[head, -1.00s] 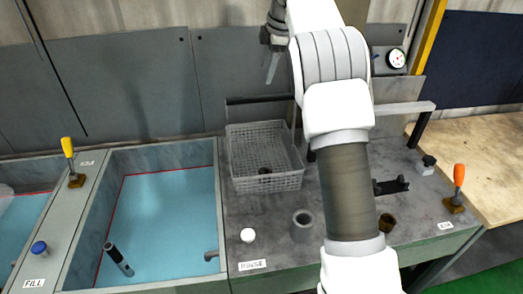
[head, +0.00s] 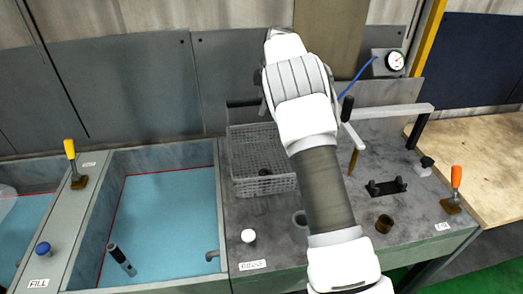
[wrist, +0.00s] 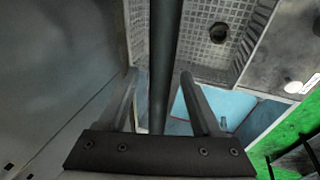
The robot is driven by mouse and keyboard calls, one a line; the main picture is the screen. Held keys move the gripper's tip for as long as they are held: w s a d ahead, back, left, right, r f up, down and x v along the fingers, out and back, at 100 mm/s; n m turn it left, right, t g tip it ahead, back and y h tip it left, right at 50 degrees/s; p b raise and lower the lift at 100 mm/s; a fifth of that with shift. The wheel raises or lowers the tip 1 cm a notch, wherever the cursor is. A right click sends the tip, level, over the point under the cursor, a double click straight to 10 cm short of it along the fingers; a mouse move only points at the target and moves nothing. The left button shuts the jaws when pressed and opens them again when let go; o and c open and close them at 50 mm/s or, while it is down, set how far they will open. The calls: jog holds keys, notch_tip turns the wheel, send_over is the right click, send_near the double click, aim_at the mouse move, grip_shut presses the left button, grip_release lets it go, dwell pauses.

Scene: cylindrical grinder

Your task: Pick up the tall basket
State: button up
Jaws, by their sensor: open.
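The tall basket (head: 255,165) is a grey wire-mesh basket on the grey worktop, right of the blue-floored tank. My arm hides its right side in the head view. The wrist view shows part of its mesh floor and wall (wrist: 203,55) at the top, with a dark round thing (wrist: 219,33) inside. My gripper (wrist: 159,76) has its two fingers apart. A dark bar (wrist: 164,50) runs between them, close to the gripper; I cannot tell what it belongs to or whether it touches. The gripper is hidden behind my arm in the head view.
A tank (head: 215,175) lies left of the basket. A grey panel (head: 155,90) rises behind. A rail (head: 390,113) stands at right.

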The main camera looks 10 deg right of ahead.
grip_shut()
dwell(0.3)
dwell(1.1)
jog(key=shift+r, duration=0.2)
